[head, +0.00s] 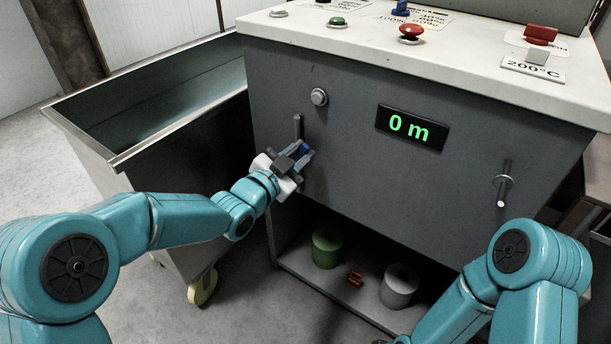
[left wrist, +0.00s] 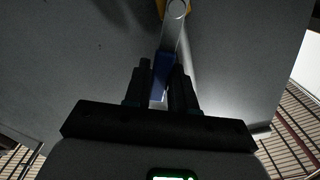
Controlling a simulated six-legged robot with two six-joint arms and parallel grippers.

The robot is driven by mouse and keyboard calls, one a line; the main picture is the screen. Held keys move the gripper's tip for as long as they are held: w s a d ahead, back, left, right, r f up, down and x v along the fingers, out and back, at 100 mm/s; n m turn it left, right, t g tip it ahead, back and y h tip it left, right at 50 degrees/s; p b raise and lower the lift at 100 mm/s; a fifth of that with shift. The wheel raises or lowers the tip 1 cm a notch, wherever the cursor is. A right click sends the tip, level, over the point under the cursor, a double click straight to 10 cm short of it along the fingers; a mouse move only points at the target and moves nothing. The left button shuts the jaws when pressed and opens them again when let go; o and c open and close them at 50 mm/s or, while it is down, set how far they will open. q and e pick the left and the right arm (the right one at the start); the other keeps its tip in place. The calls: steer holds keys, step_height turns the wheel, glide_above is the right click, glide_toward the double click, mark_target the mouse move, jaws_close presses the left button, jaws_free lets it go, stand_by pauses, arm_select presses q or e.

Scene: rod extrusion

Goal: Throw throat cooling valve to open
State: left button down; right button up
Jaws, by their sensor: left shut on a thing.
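A valve lever with a blue grip (head: 305,147) is on the left part of the grey cabinet front, beside a short vertical grey pipe (head: 297,126). My left gripper (head: 299,154) is shut on this lever. In the left wrist view the blue grip (left wrist: 163,67) lies between the two dark fingers of my left gripper (left wrist: 163,88), and a grey arm runs from it up to a round pivot (left wrist: 178,9) with some orange behind. The gripper hides part of the lever in the head view. My right gripper is out of view.
The cabinet (head: 355,170) has a round knob (head: 319,97), a display (head: 411,128) reading 0 m, and another lever (head: 504,185) at right. Its open shelf holds a green spool (head: 327,250), a small red part (head: 355,279) and a grey spool (head: 398,285). A wheeled bin (head: 120,155) stands at left.

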arm_select(q)
steer(key=shift+w+a+r+n+p, duration=0.2)
steer(key=shift+w+a+n+p, duration=0.15)
steer(key=shift+n, duration=0.45)
steer(key=shift+s, duration=0.1)
steer(key=shift+w+a+r+n+p, duration=0.1)
steer(key=shift+w+a+n+p, duration=0.15)
steer(key=shift+n, duration=0.25)
steer(key=shift+w+a+n+p, duration=0.1)
steer(key=shift+a+n+p, duration=0.15)
steer(key=shift+n, duration=0.25)
steer(key=shift+w+a+r+n+p, duration=0.15)
steer(key=shift+w+a+n+p, duration=0.15)
steer(key=shift+n+p, duration=0.35)
steer(key=c, duration=0.8)
jaws_free()
steer(key=shift+s, duration=0.1)
steer(key=shift+c, duration=0.2)
